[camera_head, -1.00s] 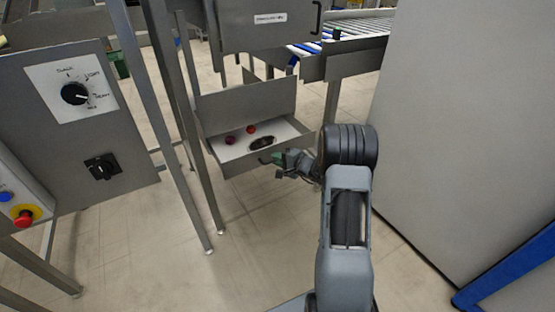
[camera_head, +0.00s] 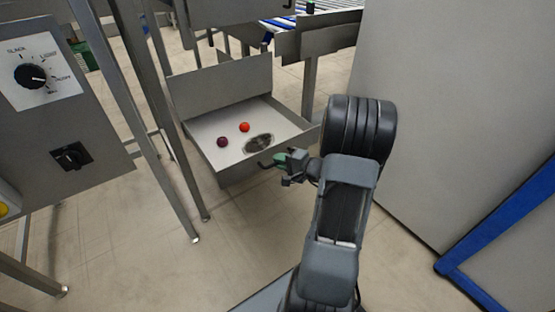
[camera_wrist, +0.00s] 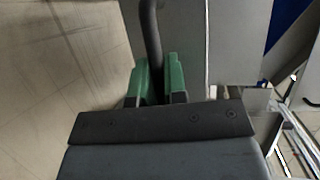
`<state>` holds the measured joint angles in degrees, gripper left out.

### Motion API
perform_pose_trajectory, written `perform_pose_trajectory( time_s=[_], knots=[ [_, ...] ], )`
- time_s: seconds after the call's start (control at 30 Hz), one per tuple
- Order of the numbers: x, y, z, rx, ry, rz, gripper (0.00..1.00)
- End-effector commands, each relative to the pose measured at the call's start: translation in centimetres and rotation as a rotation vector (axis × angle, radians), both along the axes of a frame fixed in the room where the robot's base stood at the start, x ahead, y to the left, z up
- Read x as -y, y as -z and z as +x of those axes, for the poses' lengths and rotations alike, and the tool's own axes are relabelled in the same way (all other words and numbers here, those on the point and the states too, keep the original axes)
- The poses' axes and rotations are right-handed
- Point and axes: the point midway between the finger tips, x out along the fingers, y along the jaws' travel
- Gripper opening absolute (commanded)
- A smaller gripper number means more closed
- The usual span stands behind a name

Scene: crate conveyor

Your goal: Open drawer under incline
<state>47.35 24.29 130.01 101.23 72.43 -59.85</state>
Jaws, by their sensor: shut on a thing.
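The drawer (camera_head: 232,174) under the incline is a grey box with a white floor. It stands pulled out, with its inside in plain view. In it lie a red ball (camera_head: 244,127), a dark red ball (camera_head: 222,142) and a dark oval patch (camera_head: 259,143). My gripper (camera_head: 277,160) is at the drawer's front face. In the wrist view its green fingertips (camera_wrist: 158,82) are shut on the dark bar of the drawer handle (camera_wrist: 151,35). The lower part of the handle is hidden between the fingers.
A control panel (camera_head: 60,110) with black knobs stands at the left. Metal legs (camera_head: 160,130) stand left of the drawer. A roller conveyor (camera_head: 330,14) is behind. A large grey panel (camera_head: 450,110) with a blue frame (camera_head: 490,225) is at the right. The floor before the drawer is clear.

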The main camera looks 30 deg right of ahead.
Motion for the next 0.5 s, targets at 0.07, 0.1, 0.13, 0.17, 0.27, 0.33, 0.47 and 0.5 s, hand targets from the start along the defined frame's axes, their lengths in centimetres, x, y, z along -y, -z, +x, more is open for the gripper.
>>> perform_pose_trajectory(
  time_s=[0.07,0.1,0.13,0.17,0.27,0.33,0.47,0.5],
  knots=[
    [0.15,-0.02,0.05,0.0,0.006,-0.001,0.0],
    [0.16,-0.02,0.07,0.0,0.006,-0.001,0.15],
    [0.14,-0.02,0.08,0.0,0.006,-0.001,0.18],
    [0.12,-0.01,0.08,0.0,0.005,-0.001,0.21],
    [0.03,-0.01,0.11,0.0,0.003,-0.001,0.22],
    [-0.01,-0.01,0.11,0.0,0.002,0.0,0.22],
    [0.09,-0.09,-0.11,0.0,0.001,0.0,0.22],
    [0.21,-0.18,-0.35,0.0,0.001,0.0,0.22]
  ],
)
